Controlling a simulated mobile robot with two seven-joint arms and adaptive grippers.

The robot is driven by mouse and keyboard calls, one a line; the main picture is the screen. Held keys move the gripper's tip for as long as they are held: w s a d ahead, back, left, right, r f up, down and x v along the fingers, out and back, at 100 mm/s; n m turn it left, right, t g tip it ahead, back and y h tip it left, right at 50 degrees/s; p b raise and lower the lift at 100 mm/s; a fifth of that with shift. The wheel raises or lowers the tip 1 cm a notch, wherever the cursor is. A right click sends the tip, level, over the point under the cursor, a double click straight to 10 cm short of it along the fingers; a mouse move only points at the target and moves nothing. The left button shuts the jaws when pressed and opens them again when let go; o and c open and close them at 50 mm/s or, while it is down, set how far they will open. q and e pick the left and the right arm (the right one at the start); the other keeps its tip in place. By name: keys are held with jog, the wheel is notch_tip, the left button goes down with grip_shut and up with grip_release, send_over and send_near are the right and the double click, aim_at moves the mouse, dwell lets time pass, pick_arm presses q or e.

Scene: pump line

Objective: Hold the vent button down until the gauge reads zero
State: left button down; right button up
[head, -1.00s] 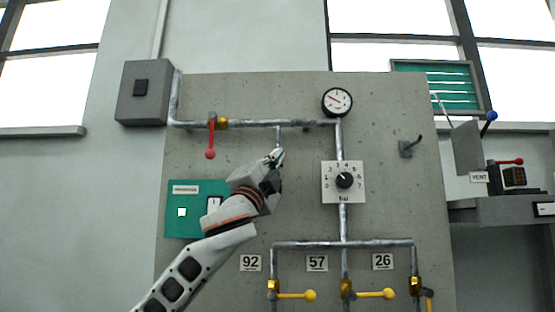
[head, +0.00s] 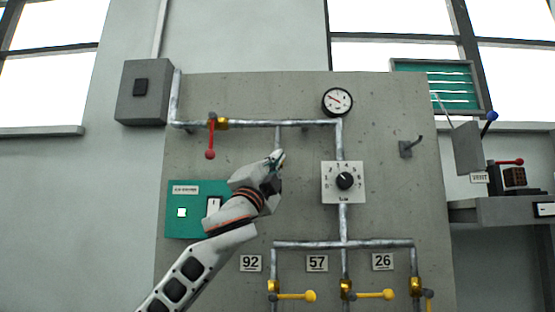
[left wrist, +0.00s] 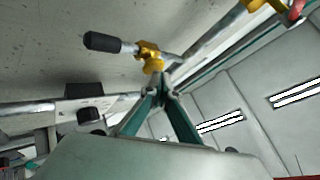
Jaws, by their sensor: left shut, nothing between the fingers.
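The round pressure gauge (head: 337,102) sits at the top of the panel; its red needle slopes to the upper left, its figures too small to read. I cannot make out the vent button for certain. My right gripper is out of view.
A red lever (head: 210,140) hangs from the upper pipe. A dial plate (head: 344,182) is right of my gripper, and a green box (head: 184,215) is partly behind my left arm. Yellow-handled valves (head: 296,296) line the bottom. A hook (head: 408,147) is at right.

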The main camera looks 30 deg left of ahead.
pick_arm(q)
jog(key=shift+w+a, duration=0.3)
jog(key=shift+w, duration=0.15)
dwell(2.0)
jog(key=shift+s+d, duration=0.1)
jog(key=shift+s, duration=0.05)
dwell(1.1)
jog(key=shift+s+d, duration=0.45)
jog(key=shift+s, duration=0.25)
jog(key=s+d, duration=0.1)
jog(key=s, duration=0.1)
jog(key=s+d, duration=0.1)
jog(key=s, duration=0.1)
jog(key=shift+s+d, duration=0.1)
jog(key=shift+d, duration=0.2)
jog(key=shift+f, duration=0.1)
dwell(0.4)
